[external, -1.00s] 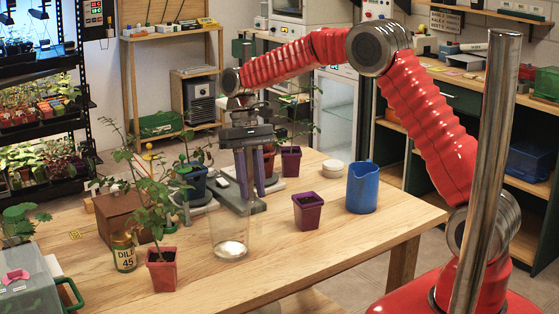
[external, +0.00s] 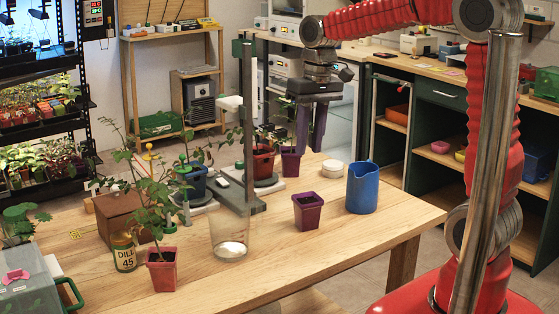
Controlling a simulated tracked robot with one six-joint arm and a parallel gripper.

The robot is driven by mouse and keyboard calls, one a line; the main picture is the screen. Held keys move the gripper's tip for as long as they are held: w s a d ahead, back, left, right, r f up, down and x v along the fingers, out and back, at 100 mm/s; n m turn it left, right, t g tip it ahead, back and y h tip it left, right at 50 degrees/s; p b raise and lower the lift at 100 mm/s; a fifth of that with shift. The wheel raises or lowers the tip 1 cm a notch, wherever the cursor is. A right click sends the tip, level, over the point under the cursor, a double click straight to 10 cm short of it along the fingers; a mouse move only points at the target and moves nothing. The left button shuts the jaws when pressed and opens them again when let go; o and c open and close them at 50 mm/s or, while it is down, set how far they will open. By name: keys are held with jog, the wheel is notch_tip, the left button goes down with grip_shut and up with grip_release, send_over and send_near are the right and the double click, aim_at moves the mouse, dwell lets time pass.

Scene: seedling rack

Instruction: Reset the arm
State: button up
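My gripper (external: 312,140) hangs from my red arm above the far right part of the wooden table (external: 330,245), fingers pointing down. Its two purple fingers are apart with a narrow gap, and I see nothing held between them. The fingertips are near a purple pot with a plant (external: 291,163) in the picture; I cannot tell the exact distance between them.
A blue jug (external: 362,188) and a small purple pot (external: 307,211) stand on the right of the table. A clear beaker (external: 229,238), a red-potted seedling (external: 161,268) and a DILL 45 tin (external: 123,251) stand nearer. A dark upright stand (external: 247,130) rises mid-table.

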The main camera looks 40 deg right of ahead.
jog(key=s+d+t, duration=0.2)
jog(key=s+d, duration=0.2)
jog(key=s, duration=0.4)
jog(key=s+d+t+h, duration=0.1)
jog(key=s+d+t, duration=0.2)
jog(key=s, duration=0.5)
jog(key=shift+s+d+r, duration=0.4)
jog(key=shift+d, duration=0.05)
